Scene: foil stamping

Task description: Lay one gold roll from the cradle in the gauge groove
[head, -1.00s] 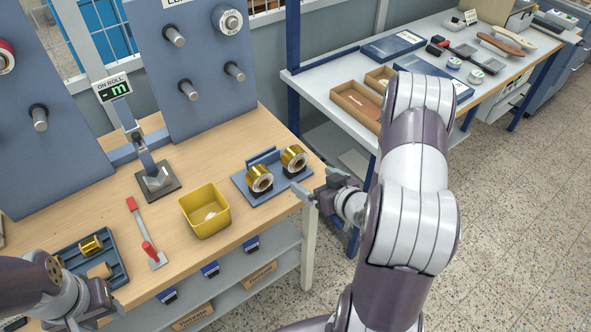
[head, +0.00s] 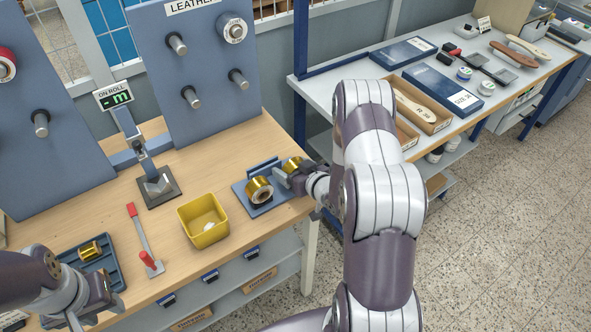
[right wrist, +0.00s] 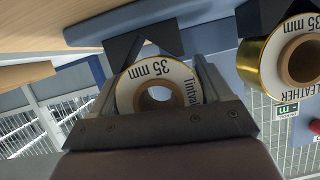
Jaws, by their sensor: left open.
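Two gold rolls stand in the blue cradle (head: 240,192) at the right end of the wooden bench. The left one (head: 259,190) is clear of my gripper. The right one (head: 293,165) is partly hidden by my right gripper (head: 285,178). In the right wrist view this roll (right wrist: 184,84), marked 35 mm, lies between the fingers of my right gripper (right wrist: 157,90), against a dark V-shaped support. I cannot tell whether the fingers press on it. My left gripper (head: 97,314) is open, low at the left, by a blue tray (head: 117,273) with a gold roll (head: 90,251). I cannot make out the gauge groove.
A yellow bin (head: 203,235) stands left of the cradle. Further left are a red-handled lever (head: 140,232) and a metal stand (head: 158,188) below a display (head: 114,97). A grey side table (head: 440,60) with boxes lies beyond my right arm.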

